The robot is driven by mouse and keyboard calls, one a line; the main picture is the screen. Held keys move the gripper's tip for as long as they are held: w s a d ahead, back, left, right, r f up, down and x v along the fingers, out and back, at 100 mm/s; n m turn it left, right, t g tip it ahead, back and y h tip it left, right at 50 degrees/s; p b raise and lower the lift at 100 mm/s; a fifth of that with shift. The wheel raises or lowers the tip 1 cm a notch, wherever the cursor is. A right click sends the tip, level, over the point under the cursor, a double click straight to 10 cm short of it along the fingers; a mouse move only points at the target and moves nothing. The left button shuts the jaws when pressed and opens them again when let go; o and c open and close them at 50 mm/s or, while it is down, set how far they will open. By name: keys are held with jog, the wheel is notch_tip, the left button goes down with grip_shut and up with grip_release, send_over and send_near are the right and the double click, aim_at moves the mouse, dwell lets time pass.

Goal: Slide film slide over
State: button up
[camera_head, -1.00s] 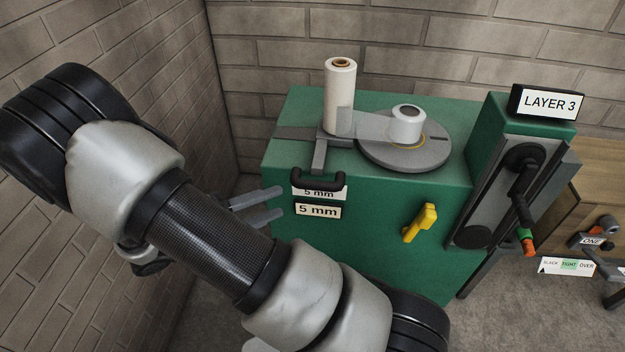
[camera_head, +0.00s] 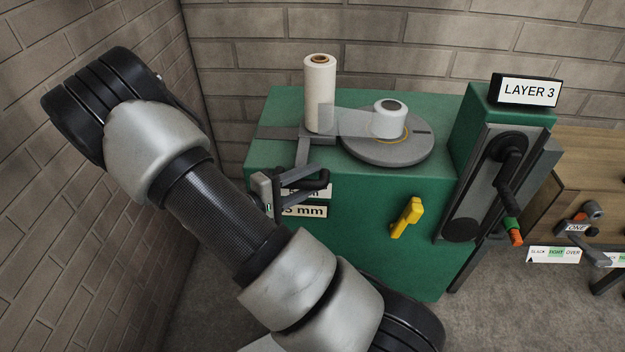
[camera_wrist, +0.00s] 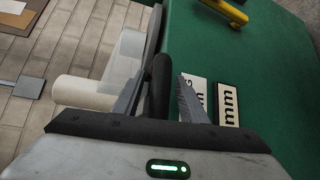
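The film slide is a grey bar (camera_head: 303,153) on the green machine top, with a black handle (camera_head: 323,181) at the front edge. A tall white film roll (camera_head: 319,95) stands at the slide, and clear film (camera_head: 350,120) runs from it to a small white roll (camera_head: 389,119) on a round grey turntable (camera_head: 372,151). My gripper (camera_head: 308,178) is at the handle. In the wrist view, my gripper (camera_wrist: 160,98) has its fingers apart, with the black handle (camera_wrist: 161,84) between them, nearer the left finger. Contact cannot be told.
Two "mm" plates (camera_head: 305,211) sit below the handle, partly covered by my gripper. A yellow lever (camera_head: 406,217) is on the machine front. Brick walls are left and behind.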

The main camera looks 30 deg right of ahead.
jog(key=shift+w+d+f, duration=0.1)
jog(key=shift+d, duration=0.55)
grip_shut()
jog(key=w+a+b, duration=0.1)
jog(key=w+a, duration=0.4)
jog(key=a, duration=0.3)
jog(key=shift+f+b, duration=0.2)
jog(key=shift+b, duration=0.1)
jog(key=shift+w+a, duration=0.1)
grip_release()
jog(key=shift+r, duration=0.1)
